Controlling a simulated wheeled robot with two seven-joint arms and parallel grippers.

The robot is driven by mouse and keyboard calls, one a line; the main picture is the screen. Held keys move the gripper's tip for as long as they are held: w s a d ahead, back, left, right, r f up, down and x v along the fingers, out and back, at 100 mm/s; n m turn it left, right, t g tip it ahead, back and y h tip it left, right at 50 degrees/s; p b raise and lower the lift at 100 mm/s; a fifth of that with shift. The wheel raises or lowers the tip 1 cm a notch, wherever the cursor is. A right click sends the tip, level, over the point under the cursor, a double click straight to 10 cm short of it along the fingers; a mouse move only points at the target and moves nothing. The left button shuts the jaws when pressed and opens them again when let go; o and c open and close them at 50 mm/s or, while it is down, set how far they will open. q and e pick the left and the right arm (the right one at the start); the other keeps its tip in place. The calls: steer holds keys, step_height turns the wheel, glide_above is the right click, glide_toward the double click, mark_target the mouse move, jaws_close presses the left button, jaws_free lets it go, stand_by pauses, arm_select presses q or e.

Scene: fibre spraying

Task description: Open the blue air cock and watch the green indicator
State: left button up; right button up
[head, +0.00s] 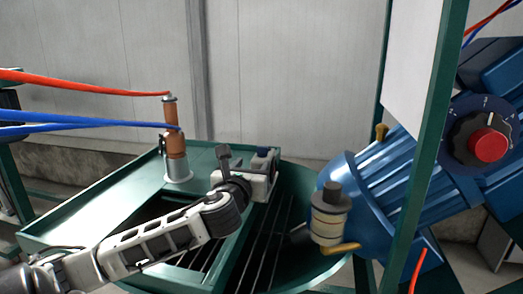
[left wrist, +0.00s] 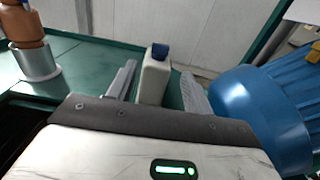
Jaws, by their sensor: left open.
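My left gripper (head: 267,160) reaches over the green tray from the left. In the left wrist view its two grey fingers (left wrist: 160,88) are apart. A cream bottle with a blue cap (left wrist: 156,72) stands upright in the gap between them as seen there; I cannot tell whether it is within their reach. No finger visibly touches it. A lit green bar (left wrist: 175,170) shows on my gripper's own housing. I cannot clearly make out a blue air cock or a separate green indicator. My right gripper is not in view.
A copper-coloured cylinder (head: 175,143) with red and blue hoses stands on the green tray (head: 100,208). A large blue machine (head: 400,180) with a red knob (head: 488,145) is at right, behind a green post (head: 430,150). A slatted opening (head: 262,240) lies below my arm.

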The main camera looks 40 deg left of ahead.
mark_target(262, 150)
arm_select(q)
steer(key=p+x, duration=0.1)
steer(key=x, duration=0.8)
steer(key=c, duration=1)
